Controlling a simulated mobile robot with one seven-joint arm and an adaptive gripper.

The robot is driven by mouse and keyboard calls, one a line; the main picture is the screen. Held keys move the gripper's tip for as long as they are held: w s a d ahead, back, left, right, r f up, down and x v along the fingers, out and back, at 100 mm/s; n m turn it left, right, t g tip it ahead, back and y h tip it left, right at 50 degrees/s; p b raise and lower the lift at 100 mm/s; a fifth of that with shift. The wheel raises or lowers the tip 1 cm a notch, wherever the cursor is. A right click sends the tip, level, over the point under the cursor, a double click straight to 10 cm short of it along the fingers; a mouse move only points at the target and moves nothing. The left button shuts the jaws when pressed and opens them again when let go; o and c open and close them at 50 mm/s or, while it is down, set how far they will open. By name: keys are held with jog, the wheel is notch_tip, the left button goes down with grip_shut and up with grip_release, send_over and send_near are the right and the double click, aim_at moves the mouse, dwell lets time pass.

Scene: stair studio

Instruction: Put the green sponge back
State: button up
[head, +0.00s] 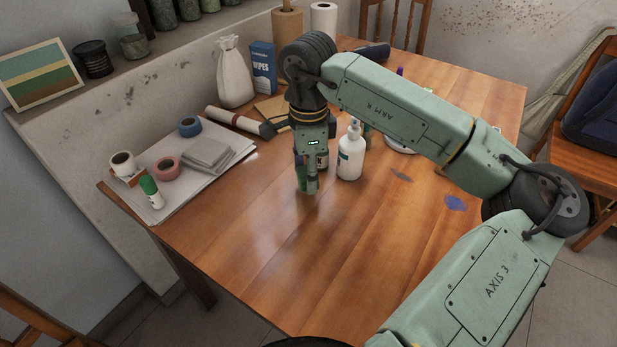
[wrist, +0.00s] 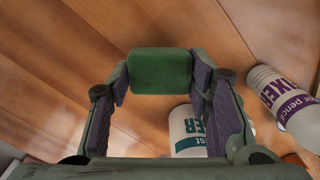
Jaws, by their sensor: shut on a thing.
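The green sponge (wrist: 160,72) is a small block held between the two finger pads of my gripper (wrist: 160,84) in the wrist view. In the head view my gripper (head: 308,186) points down over the middle-left of the wooden table, and a green bit of the sponge (head: 302,177) shows at its fingers. The gripper is shut on the sponge. I cannot tell whether the sponge touches the tabletop.
A white fixer bottle (head: 350,153) stands close right of my gripper. A labelled jar (wrist: 188,130) stands close by too. Paper with tape rolls (head: 166,168) and a green-capped bottle (head: 151,192) lies left. The front tabletop (head: 290,265) is clear.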

notch_tip(320, 180, down, 3)
jog(key=shift+s+p, duration=0.1)
jog(key=shift+p, duration=0.25)
jog(key=shift+f+b, duration=0.3)
jog(key=shift+b, duration=0.1)
jog(key=o, duration=1.1)
jog(key=shift+r, duration=0.1)
jog(key=shift+r+p, duration=0.35)
jog(key=shift+p, duration=0.1)
notch_tip(320, 180, up, 12)
jog(key=shift+f+b, duration=0.15)
jog(key=shift+b, duration=0.8)
jog(key=shift+s+f, duration=0.1)
